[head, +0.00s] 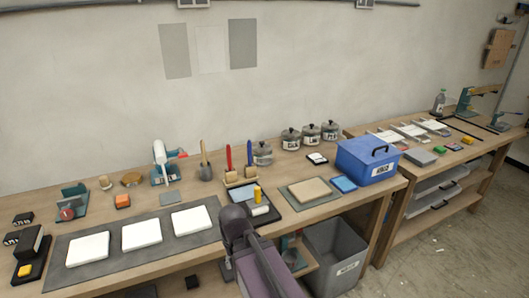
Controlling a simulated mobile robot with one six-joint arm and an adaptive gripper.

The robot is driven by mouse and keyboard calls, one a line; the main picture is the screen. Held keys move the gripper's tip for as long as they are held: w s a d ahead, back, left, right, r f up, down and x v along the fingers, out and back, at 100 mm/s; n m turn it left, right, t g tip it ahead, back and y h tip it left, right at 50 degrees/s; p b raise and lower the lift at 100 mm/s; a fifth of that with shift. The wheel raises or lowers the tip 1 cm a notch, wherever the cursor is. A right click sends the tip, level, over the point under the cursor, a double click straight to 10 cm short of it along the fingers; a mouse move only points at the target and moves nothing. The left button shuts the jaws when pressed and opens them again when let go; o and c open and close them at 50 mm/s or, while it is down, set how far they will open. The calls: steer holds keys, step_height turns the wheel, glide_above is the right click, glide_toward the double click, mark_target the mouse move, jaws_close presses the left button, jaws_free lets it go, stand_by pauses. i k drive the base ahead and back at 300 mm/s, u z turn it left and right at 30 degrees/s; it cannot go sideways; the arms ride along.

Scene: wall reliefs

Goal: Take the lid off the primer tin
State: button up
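Several grey lidded tins with dark knobs stand at the back of the long wooden bench, near the wall. Three are close together: a left one (291,139), a middle one (311,133) and a right one (330,131). These have white labels, too small to read, so I cannot tell which is the primer tin. Another tin (262,154) stands a little to their left, behind the brush holder. All appear to have their lids on. My purple and dark arm rises at the bottom centre, in front of the bench. My gripper cannot be made out.
A blue labelled box (362,174) with a black handle stands right of the tins. A brush holder (240,180), a dark tray (262,215) and a tan slab (310,190) lie in front of them. A grey bin (334,250) is below the bench.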

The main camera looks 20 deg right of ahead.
mark_target(262, 147)
steer(key=u, duration=0.15)
steer(key=k, duration=0.45)
steer(key=z, duration=2.2)
steer(key=i, duration=1.3)
steer(key=z, duration=0.05)
